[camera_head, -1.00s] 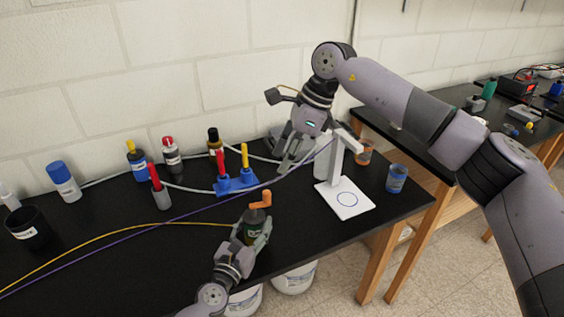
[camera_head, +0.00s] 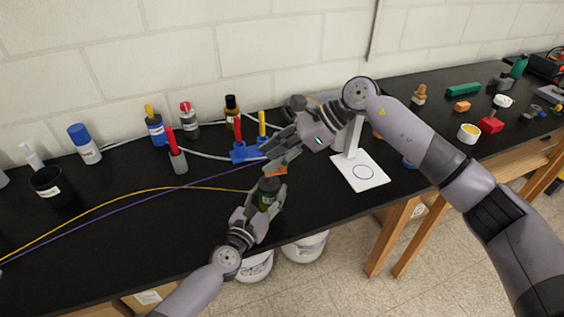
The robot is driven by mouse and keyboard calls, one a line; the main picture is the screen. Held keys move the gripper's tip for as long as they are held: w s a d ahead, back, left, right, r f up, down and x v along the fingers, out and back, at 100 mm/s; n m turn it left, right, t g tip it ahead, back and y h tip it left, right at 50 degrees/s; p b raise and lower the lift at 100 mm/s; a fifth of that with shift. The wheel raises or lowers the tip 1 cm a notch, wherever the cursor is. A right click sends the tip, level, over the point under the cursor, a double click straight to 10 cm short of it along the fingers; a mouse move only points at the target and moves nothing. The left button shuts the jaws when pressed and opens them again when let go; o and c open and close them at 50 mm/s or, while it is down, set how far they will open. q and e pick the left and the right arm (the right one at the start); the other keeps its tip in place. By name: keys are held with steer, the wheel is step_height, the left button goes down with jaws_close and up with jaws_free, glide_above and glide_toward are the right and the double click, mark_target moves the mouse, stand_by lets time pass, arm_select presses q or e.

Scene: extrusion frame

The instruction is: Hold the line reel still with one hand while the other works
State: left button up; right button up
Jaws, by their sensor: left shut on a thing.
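The line reel (camera_head: 268,192) has a dark green body and an orange crank handle (camera_head: 281,171) at its top. It stands near the table's front edge, with a yellow line reaching it from the left. My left gripper (camera_head: 266,205) is shut on the reel's body from the front, a finger on each side. My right gripper (camera_head: 272,158) is just above the reel, close to the handle, and hides part of it. Its fingers look apart; whether they touch the handle I cannot tell.
Behind stand a blue rack (camera_head: 240,153) with red and yellow tools, and several bottles. A black cup (camera_head: 48,186) is at the left. A white stand with a circle-marked base (camera_head: 370,176) is to the right. A purple line crosses the black table (camera_head: 130,235).

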steer(key=s+d+f+m+t+y, duration=0.2)
steer(key=d+f+m+t+y, duration=0.4)
steer(key=d+t, duration=0.5)
steer(key=shift+m+h, duration=0.6)
steer(key=shift+h, duration=0.2)
steer(key=x, duration=1)
steer(key=shift+a+r, duration=0.3)
steer(key=shift+a, duration=0.2)
jaws_close()
